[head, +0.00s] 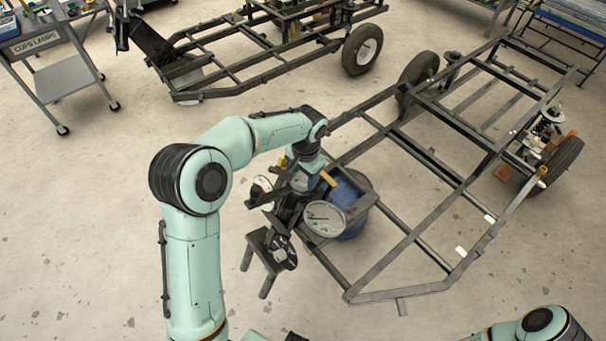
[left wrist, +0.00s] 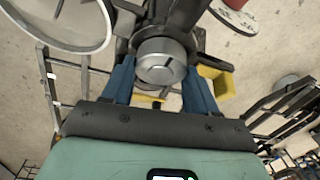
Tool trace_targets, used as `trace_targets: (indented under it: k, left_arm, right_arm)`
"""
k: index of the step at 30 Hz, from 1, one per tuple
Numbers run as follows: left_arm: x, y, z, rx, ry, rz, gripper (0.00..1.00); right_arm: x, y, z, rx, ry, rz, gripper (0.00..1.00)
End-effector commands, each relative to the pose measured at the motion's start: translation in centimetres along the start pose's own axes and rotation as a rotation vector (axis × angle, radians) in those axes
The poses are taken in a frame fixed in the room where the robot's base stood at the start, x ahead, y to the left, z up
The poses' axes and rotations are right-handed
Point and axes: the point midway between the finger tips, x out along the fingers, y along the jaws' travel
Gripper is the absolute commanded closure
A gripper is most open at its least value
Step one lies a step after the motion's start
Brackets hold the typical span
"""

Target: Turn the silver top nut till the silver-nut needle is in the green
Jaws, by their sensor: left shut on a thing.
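The silver top nut (left wrist: 161,62) sits at the top of the dark suspension assembly in the left wrist view. The blue fingers of my left gripper (left wrist: 160,82) are on either side of it, shut on it. In the head view my left gripper (head: 304,176) points down over the assembly at the frame's left corner and hides the nut. A large round gauge (head: 324,219) with a pale face faces up beside the assembly; part of it shows in the left wrist view (left wrist: 62,22). Its needle's colour zone is too small to tell. My right gripper is out of view.
The black chassis frame (head: 403,241) stretches right of my left arm. A dark stool (head: 267,250) and a blue drum (head: 352,222) stand close below the gripper. A yellow part (left wrist: 217,84) is beside the right finger. A grey cart (head: 66,77) stands back left. Front-left floor is clear.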

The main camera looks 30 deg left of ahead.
Motion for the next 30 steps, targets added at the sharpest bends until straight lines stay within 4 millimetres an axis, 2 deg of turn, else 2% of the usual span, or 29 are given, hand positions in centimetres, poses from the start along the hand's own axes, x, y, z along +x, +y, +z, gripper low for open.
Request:
trace_targets:
  k: [8, 18, 30]
  left_arm:
    - [0.1, 0.1, 0.0, -0.145, 0.001, -0.063, 0.72]
    - [0.1, 0.2, -0.1, -0.435, 0.002, -0.184, 0.72]
    - [0.0, 0.2, -0.1, -0.728, 0.002, -0.306, 0.72]
  right_arm:
    - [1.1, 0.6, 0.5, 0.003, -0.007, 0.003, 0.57]
    - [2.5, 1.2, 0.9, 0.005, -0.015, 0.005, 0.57]
    - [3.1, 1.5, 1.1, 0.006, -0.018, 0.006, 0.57]
